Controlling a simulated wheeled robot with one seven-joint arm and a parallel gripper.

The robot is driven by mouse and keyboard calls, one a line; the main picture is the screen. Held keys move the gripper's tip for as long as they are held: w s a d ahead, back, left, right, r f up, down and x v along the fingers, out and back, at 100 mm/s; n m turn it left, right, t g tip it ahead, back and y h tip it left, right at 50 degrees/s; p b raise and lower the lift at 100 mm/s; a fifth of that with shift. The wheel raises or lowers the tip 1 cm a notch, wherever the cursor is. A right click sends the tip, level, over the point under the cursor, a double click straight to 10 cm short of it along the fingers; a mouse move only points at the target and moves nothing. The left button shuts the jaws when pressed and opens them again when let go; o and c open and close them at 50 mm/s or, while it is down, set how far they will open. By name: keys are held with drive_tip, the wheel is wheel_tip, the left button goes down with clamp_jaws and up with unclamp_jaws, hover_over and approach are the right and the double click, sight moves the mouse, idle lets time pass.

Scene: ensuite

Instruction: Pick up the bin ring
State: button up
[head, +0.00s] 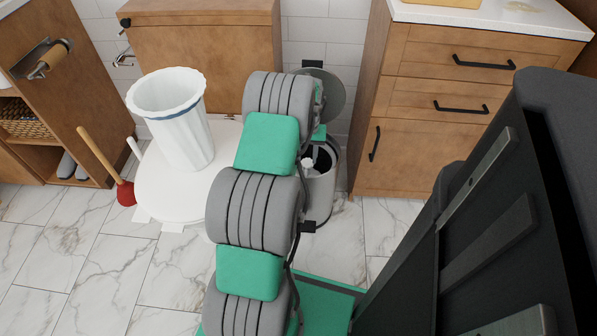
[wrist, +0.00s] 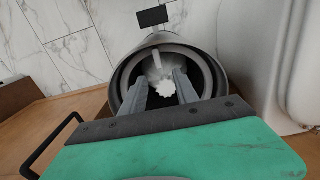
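An open grey pedal bin (head: 319,190) stands on the floor between the toilet and the cabinet, partly behind my arm. In the wrist view, I look into its mouth, where a grey ring (wrist: 207,72) lines the inside of the rim; this looks like the bin ring. My gripper (wrist: 160,80) points into the bin mouth with its two fingers apart. A white jagged piece (wrist: 166,89) shows deeper between the fingers, and I see no grip on it. Whether a finger touches the ring is unclear. In the head view, my arm hides most of the gripper.
A white pleated basket with a blue band (head: 175,120) stands on the closed toilet lid (head: 160,205). A red plunger (head: 125,192) stands left of the toilet. A wooden drawer cabinet (head: 430,130) is close on the bin's right. The marble floor (head: 110,265) in front is clear.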

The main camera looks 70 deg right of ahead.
sight(306, 169)
drive_tip(key=f+b, duration=0.1)
drive_tip(key=f, duration=0.4)
drive_tip(key=f+b, duration=0.1)
drive_tip(key=f, duration=0.1)
drive_tip(key=shift+a+f+b, duration=0.25)
drive_tip(key=shift+b, duration=0.05)
drive_tip(key=shift+c, duration=0.4)
drive_tip(key=shift+r, duration=0.1)
clamp_jaws()
